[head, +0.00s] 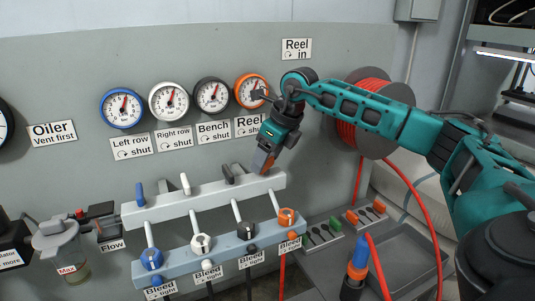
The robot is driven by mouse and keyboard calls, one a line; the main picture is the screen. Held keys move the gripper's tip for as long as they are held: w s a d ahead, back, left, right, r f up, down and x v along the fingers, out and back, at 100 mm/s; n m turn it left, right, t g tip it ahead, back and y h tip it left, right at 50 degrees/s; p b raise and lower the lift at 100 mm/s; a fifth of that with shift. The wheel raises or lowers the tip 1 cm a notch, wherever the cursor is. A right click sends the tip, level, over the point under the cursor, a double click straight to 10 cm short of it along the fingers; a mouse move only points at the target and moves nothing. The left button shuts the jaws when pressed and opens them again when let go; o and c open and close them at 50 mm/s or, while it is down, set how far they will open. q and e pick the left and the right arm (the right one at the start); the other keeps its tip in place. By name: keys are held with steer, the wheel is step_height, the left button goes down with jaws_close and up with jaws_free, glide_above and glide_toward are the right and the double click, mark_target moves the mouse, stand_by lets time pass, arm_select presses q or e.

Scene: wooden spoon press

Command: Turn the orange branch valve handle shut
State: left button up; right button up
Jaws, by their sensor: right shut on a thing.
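A pale manifold bar (205,200) on the grey panel carries a row of branch valve handles. The orange branch valve handle (261,160) is at the right end of the row, under the Reel gauge. My right gripper (266,158) comes down from above and is shut on the orange handle. The jaws hide part of it, so I cannot tell its exact angle. My left gripper is not in view.
Blue (140,194), white (185,184) and dark (229,173) handles stand left of the orange one. Below is a bleed bar (218,246) with coloured knobs. A red hose reel (372,105) is behind my right arm. A tray (400,262) is lower right.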

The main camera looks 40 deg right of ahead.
steer(key=m+h, duration=0.1)
steer(key=m, duration=0.4)
steer(key=shift+a+h, duration=0.1)
steer(key=shift+h, duration=0.3)
steer(key=shift+m+h, duration=0.3)
steer(key=shift+m, duration=0.6)
steer(key=o, duration=1.1)
steer(key=shift+c, duration=0.2)
steer(key=v, duration=1.3)
steer(key=shift+w+a+f, duration=0.1)
